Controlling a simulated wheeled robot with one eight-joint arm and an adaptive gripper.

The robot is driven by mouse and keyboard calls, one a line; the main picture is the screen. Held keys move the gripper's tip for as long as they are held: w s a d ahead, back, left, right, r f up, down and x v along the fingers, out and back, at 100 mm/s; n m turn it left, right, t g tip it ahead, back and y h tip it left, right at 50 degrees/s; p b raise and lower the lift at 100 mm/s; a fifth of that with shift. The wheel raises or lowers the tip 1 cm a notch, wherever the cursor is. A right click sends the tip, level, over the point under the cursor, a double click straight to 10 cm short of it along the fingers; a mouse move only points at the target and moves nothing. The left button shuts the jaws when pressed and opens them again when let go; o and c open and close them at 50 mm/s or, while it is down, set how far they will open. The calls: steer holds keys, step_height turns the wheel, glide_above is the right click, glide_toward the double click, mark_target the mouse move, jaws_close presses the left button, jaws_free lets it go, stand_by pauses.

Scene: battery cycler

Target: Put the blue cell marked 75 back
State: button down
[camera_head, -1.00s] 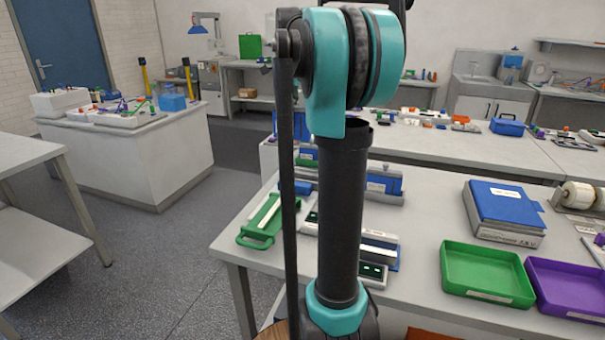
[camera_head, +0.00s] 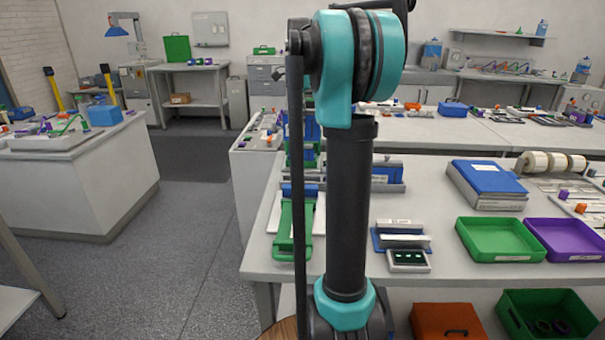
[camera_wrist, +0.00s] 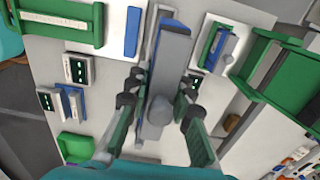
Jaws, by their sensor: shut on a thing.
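My gripper (camera_wrist: 157,112) shows in the wrist view, its two dark fingers closed on a long thing with a blue-grey face and a rounded grey end. It may be the blue cell (camera_wrist: 172,58); no number is legible on it. It points away from the wrist, above the light worktop. In the head view my arm's dark column hides the gripper and what it holds.
The worktop carries a green handled frame (camera_head: 293,230), a blue-and-white holder (camera_head: 402,238), a display box (camera_head: 408,260), a blue-topped stack (camera_head: 487,182), a green tray (camera_head: 498,238) and a purple tray (camera_head: 562,238). Open floor (camera_head: 190,250) lies to the left.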

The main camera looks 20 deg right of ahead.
mark_target(302, 140)
step_height(302, 140, down, 17)
steer(key=shift+f, duration=0.1)
stand_by(0.5)
steer(key=shift+f, duration=0.1)
steer(key=c, duration=1.3)
jaws_free()
steer(key=shift+c, duration=0.2)
step_height(302, 140, up, 12)
steer(key=shift+r, duration=0.15)
steer(key=shift+s, duration=0.15)
